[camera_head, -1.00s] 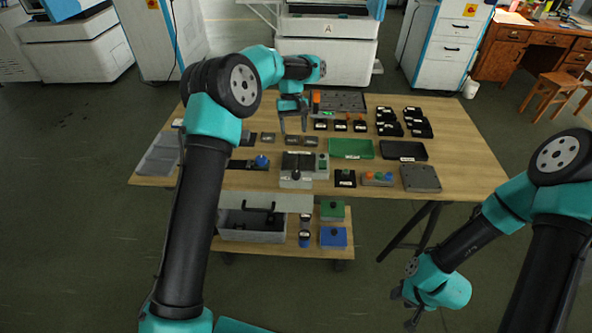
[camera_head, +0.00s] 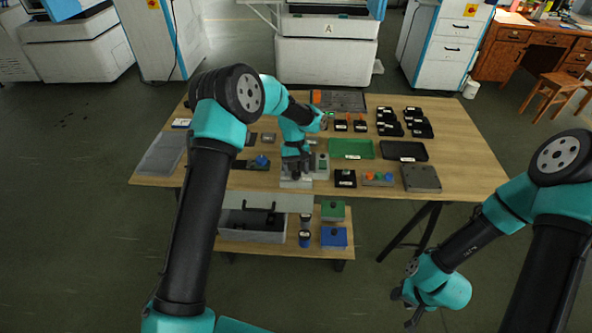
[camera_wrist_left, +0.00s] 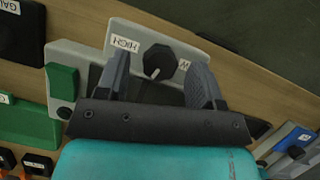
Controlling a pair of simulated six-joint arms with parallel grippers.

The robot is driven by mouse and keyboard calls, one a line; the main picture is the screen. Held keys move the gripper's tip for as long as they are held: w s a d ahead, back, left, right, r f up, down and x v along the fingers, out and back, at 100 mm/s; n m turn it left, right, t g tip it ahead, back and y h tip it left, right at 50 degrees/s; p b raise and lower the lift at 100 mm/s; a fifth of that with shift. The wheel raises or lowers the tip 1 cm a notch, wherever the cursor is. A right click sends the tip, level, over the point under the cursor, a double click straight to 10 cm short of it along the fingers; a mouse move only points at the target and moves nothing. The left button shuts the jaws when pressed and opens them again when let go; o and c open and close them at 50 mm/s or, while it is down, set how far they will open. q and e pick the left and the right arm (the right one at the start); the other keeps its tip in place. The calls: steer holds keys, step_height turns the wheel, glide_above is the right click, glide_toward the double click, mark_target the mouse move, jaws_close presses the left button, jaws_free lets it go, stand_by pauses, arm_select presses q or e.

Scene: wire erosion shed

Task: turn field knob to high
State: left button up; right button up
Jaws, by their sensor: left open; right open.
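The field knob (camera_wrist_left: 158,60) is black with a short white mark and sits on a light grey panel (camera_wrist_left: 122,38). A HIGH label is left of it in the left wrist view, and a partly hidden label is right of it. The white mark points toward neither label clearly. My left gripper (camera_wrist_left: 160,66) is open, with one finger on each side of the knob; I cannot tell if they touch it. In the head view my left gripper (camera_head: 297,172) is over the grey unit (camera_head: 296,184), hiding the knob. My right gripper (camera_head: 409,309) is open, empty and away from the table.
A green tray (camera_head: 351,149) and a black tray (camera_head: 403,151) lie right of the unit. A box with coloured buttons (camera_head: 378,180) and a dark grey plate (camera_head: 421,179) are further right. A blue knob (camera_head: 262,161) is on the left. A lower shelf holds a grey box (camera_head: 251,227).

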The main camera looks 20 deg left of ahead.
arm_select(q)
steer(key=shift+f, duration=0.2)
steer(key=c, duration=0.9)
steer(key=shift+m, duration=0.4)
steer(key=shift+d+m+y, duration=0.15)
steer(key=shift+m+y, duration=0.4)
steer(key=shift+m, duration=0.7)
steer(key=shift+d+m+y, duration=0.1)
steer(key=shift+m+y, duration=0.45)
steer(key=shift+m, duration=0.7)
